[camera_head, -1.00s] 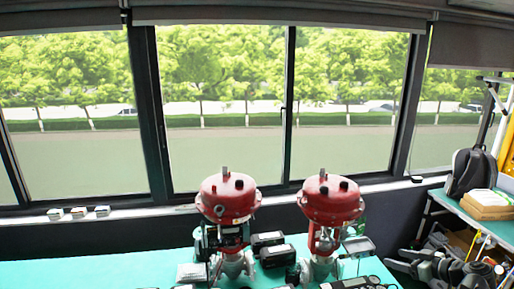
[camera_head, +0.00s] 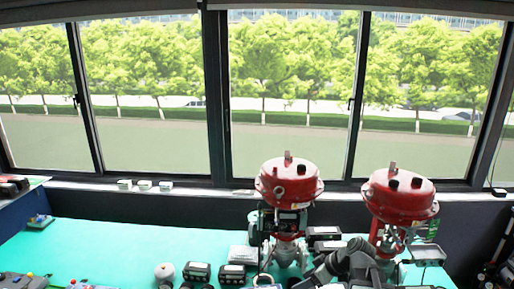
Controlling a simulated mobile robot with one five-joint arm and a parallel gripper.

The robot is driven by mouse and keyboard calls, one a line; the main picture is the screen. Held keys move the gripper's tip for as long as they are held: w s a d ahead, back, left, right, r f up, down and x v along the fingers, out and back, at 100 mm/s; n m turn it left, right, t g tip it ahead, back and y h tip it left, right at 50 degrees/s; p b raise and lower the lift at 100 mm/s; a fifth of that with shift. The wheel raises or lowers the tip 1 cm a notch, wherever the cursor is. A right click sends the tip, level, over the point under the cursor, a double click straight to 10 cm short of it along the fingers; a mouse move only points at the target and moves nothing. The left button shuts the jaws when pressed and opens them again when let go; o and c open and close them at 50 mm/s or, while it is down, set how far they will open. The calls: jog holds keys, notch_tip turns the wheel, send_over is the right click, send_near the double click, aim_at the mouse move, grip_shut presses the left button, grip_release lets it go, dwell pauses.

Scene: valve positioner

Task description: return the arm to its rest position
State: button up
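My dark grey arm (camera_head: 352,262) shows at the bottom, right of the middle, in front of the bench and below the right valve. It bends, with one part running down to the left. Its gripper end is small and dark against the items there, and I cannot make out the fingers or anything held in them.
Two red-topped valves, left (camera_head: 289,182) and right (camera_head: 400,196), stand on the green bench (camera_head: 110,245). Black boxes (camera_head: 197,271) and a grey round-topped item (camera_head: 165,272) lie left of my arm. The bench's left middle is clear. Windows (camera_head: 290,90) are behind.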

jog(key=s+a+f+m+g+h+b, duration=0.2)
jog(key=s+a+f+g+h, duration=0.1)
jog(key=s+a+f+h, duration=0.25)
jog(key=s+d+f+m+h, duration=0.1)
jog(key=s+d+m, duration=0.1)
jog(key=d+m, duration=0.3)
jog(key=m, duration=0.2)
jog(key=shift+d+f+m+p, duration=0.3)
jog(key=shift+d+m+p, duration=0.05)
jog(key=shift+d+m, duration=0.05)
dwell(1.5)
